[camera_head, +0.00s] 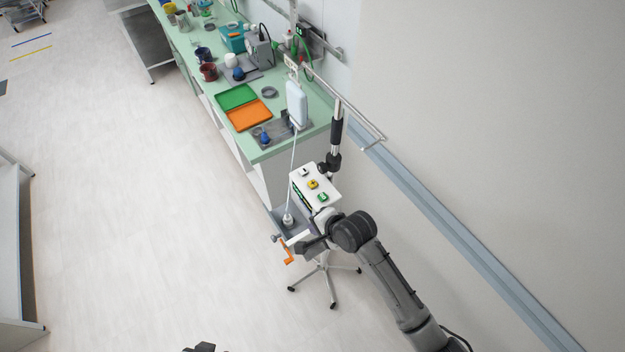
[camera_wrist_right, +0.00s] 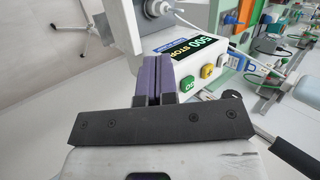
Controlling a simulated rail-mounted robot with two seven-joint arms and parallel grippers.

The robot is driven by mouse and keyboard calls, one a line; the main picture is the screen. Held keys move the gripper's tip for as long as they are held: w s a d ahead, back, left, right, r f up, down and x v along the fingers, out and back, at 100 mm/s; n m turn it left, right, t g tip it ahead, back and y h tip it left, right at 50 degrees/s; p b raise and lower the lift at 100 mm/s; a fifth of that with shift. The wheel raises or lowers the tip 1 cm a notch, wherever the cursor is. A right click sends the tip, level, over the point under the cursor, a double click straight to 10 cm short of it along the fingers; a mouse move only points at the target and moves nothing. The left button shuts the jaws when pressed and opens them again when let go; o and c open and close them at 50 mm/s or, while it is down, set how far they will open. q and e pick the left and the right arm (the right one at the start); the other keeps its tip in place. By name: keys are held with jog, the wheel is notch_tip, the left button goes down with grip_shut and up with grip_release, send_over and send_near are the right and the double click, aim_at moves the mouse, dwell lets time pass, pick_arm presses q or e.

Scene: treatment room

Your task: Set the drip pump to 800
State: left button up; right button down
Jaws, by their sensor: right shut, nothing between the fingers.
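The drip pump (camera_head: 316,188) is a white box on a wheeled stand, with a white, a yellow and a green button on top in the head view. In the right wrist view its display (camera_wrist_right: 192,48) appears to read 500 and STOP. The green button (camera_wrist_right: 187,84), yellow button (camera_wrist_right: 207,71) and white button (camera_wrist_right: 221,59) line up beside it. My right gripper (camera_wrist_right: 158,62) is shut and empty, its purple fingers just left of the display; I cannot tell whether they touch the pump. In the head view the wrist hides part of the pump. My left gripper is not clearly seen.
An orange crank handle (camera_head: 288,253) sticks out at the stand's front left. A drip bag (camera_head: 297,102) hangs behind the pump, its line running down. The green counter (camera_head: 275,148) holds trays and cups. A wall rail runs at right.

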jog(key=w+a+r+m, duration=0.2)
jog(key=w+r+m, duration=0.2)
jog(key=w, duration=0.5)
notch_tip(320, 180, up, 5)
jog(key=m+t, duration=0.1)
jog(key=m, duration=0.3)
send_over(312, 184)
jog(key=shift+r, duration=0.2)
jog(key=shift+s+f, duration=0.1)
jog(key=shift+f, duration=0.05)
notch_tip(312, 184, down, 7)
jog(key=b, duration=0.8)
jog(key=shift+r+b, duration=0.2)
jog(key=shift+b, duration=0.15)
jog(key=shift+f, duration=1)
jog(key=shift+f, duration=0.2)
